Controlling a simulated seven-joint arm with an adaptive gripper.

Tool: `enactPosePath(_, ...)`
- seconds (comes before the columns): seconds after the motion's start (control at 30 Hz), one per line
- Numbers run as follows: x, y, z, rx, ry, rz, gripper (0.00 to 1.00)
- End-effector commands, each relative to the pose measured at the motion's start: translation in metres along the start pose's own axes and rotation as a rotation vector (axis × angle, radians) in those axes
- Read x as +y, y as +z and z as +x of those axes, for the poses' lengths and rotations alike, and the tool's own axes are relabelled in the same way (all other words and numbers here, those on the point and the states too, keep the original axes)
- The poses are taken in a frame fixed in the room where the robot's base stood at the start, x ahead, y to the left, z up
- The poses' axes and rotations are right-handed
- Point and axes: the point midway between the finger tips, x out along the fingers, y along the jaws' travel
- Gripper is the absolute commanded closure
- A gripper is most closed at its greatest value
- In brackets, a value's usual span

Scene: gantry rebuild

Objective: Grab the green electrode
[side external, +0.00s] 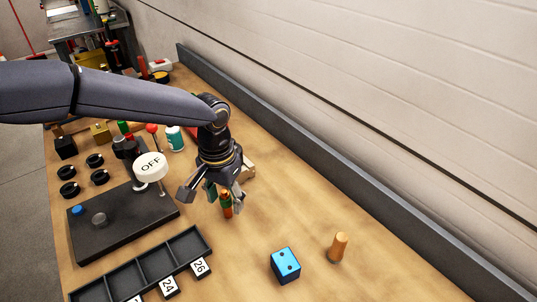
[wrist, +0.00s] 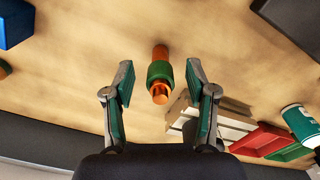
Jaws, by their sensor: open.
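The green electrode (side external: 226,209) is a copper-orange cylinder with a green band, standing on the wooden table below my gripper (side external: 213,196). In the wrist view the electrode (wrist: 160,73) shows between the two fingertips, with clear gaps to both fingers. My gripper (wrist: 160,82) is open and empty, its fingers on either side of the electrode. In the side view one finger partly covers the electrode's upper part. I cannot tell exactly how far the fingertips are above the table.
A blue die (side external: 286,265) and a plain orange peg (side external: 338,247) stand to the right. Pale blocks (wrist: 217,122) and a red tray (wrist: 262,139) are near the right finger.

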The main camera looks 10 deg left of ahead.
Motion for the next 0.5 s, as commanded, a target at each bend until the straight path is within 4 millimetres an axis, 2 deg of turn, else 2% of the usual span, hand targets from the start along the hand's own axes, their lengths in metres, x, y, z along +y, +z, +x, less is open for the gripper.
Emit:
enactPosePath(0.07, -0.0001, -0.0001, -0.0003, 0.000, 0.000, 0.000, 0.43)
enactPosePath(0.5, -0.0001, -0.0002, -0.0007, 0.001, 0.000, 0.000, 0.88)
